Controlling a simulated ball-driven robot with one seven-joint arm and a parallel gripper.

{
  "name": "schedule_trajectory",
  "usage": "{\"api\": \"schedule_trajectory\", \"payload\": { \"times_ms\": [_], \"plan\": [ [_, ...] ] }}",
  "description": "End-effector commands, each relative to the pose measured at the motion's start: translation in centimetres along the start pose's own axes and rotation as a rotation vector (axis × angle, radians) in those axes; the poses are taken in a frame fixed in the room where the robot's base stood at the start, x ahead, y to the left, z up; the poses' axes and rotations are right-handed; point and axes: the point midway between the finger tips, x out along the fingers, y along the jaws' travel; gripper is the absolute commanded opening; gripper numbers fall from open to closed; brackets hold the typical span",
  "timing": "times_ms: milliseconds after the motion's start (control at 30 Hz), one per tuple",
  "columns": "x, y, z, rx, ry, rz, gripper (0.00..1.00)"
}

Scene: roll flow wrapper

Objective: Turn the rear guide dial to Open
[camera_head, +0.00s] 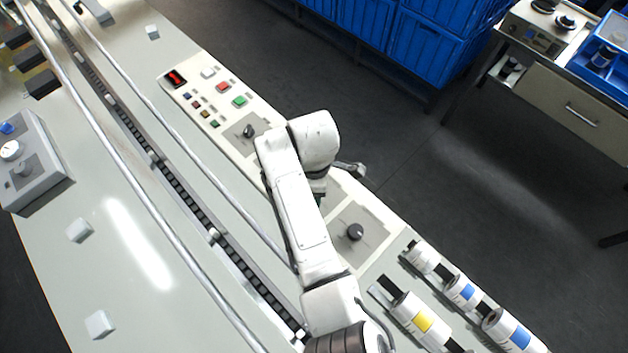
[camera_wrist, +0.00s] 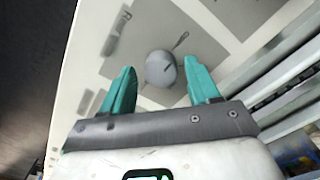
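A round grey dial knob (camera_wrist: 160,68) sits on a grey square plate with small labels that I cannot read. A thin pointer-like mark lies beside the knob at its upper right. My gripper (camera_wrist: 159,72) is open, with its two teal fingers apart on either side of the knob in the wrist view. I cannot tell whether they touch it. In the head view two dark dials show on the machine's side panel, one up the panel (camera_head: 248,131) and one down it (camera_head: 355,232). My arm hides the panel between them. I cannot tell which is the rear guide dial.
A button panel with a red display (camera_head: 175,78) lies up the panel. Several rollers with coloured bands (camera_head: 424,322) stand at the lower right. A grey control box (camera_head: 35,165) is at the left. Blue crates (camera_head: 425,45) stand beyond open floor.

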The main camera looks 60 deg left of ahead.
Motion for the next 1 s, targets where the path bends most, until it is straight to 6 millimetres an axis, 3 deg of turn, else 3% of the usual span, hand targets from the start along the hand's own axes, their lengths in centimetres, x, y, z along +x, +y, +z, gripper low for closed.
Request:
{"api": "schedule_trajectory", "payload": {
  "times_ms": [367,800,1000],
  "plan": [
    [-0.5,0.0,0.0,0.001,0.000,-0.001,0.64],
    [-8.1,0.1,0.0,-0.001,0.000,0.002,0.64],
    [-10.3,0.1,0.0,0.001,0.001,0.000,0.64]
  ]
}}
